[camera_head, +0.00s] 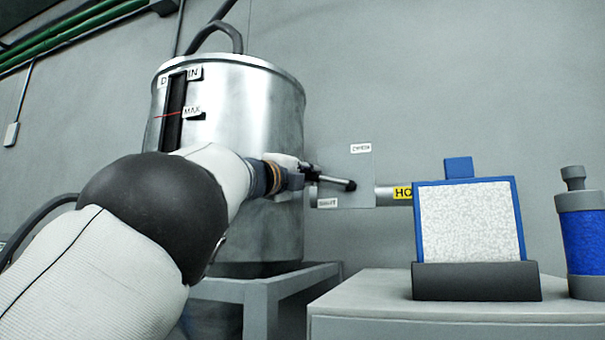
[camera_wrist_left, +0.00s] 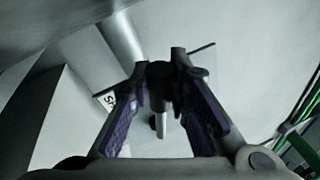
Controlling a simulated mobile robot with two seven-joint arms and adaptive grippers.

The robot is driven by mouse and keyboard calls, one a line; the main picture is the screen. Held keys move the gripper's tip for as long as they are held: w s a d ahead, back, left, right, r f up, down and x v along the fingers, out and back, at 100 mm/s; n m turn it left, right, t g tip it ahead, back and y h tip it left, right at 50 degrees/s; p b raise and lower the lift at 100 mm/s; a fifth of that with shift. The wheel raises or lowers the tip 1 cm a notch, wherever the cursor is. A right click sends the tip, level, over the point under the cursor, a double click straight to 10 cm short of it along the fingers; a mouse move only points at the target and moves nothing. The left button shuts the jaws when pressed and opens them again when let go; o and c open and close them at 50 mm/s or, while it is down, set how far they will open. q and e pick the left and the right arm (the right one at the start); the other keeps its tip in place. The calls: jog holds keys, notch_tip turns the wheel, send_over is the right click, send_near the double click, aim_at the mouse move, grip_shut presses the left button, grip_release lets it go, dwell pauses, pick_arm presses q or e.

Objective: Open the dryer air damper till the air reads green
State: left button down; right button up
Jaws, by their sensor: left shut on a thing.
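The damper lever (camera_head: 337,183) is a dark handle on a grey plate (camera_head: 357,190) on the pipe right of the metal drum. It points right and slightly down. A label (camera_head: 360,148) at the plate's top seems to read OPEN; a lower label (camera_head: 327,202) seems to read SHUT. My left gripper (camera_head: 312,174) is at the lever, shut on it. In the left wrist view the fingers (camera_wrist_left: 162,100) stand either side of the dark lever (camera_wrist_left: 160,72). My arm hides part of the drum. I cannot make out a green air reading.
The metal drum (camera_head: 260,120) has a dark slot with a red line (camera_head: 167,115) near a MAX label. A blue-framed filter panel (camera_head: 468,222) stands in a dark holder on a grey cabinet (camera_head: 370,300). A blue-filled canister (camera_head: 583,240) stands to its right.

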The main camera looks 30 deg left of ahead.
pick_arm(q)
jog(key=r+m, duration=0.1)
jog(key=r+m+h, duration=0.1)
jog(key=shift+w+d+m, duration=0.2)
jog(key=shift+d+m, duration=0.1)
jog(key=shift+m, duration=0.1)
jog(key=shift+d+r+m+g, duration=0.2)
jog(key=shift+m+g, duration=0.1)
jog(key=shift+m, duration=0.1)
jog(key=c, duration=1.5)
grip_release()
jog(key=shift+s, duration=0.1)
jog(key=s, duration=0.4)
jog(key=s+f, duration=0.1)
jog(key=s, duration=0.3)
jog(key=s+f, duration=0.1)
jog(key=s, duration=0.2)
jog(key=shift+s+a, duration=0.15)
jog(key=shift+s, duration=0.25)
